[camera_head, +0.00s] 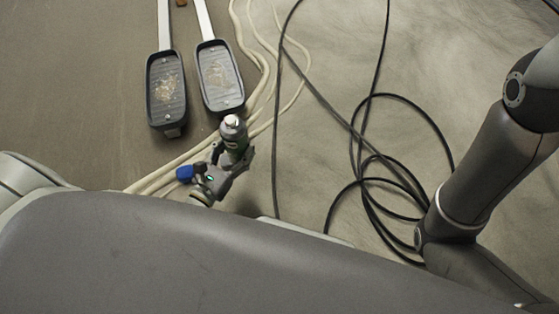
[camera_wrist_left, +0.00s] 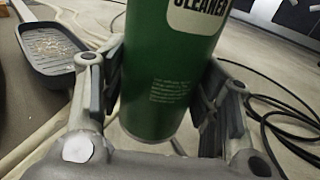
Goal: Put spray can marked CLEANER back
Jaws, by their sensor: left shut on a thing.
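The spray can marked CLEANER is green with a pale cap. In the head view the spray can (camera_head: 233,130) stands out in front of my body, near the middle left. In the left wrist view the can (camera_wrist_left: 165,75) fills the middle, with a white label reading CLEANER at the top. My left gripper (camera_head: 233,158) is shut around the can's body, one finger on each side, and it also shows in the left wrist view (camera_wrist_left: 160,110). The can looks roughly upright. My right gripper is out of view; only my right arm shows at the right.
Two dark long-handled trays with debris, the left one (camera_head: 165,112) and the right one (camera_head: 222,97), lie on the floor beyond the can. Pale cables (camera_head: 262,85) and black looped cables (camera_head: 372,98) run across the floor. Bare floor lies at the upper left.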

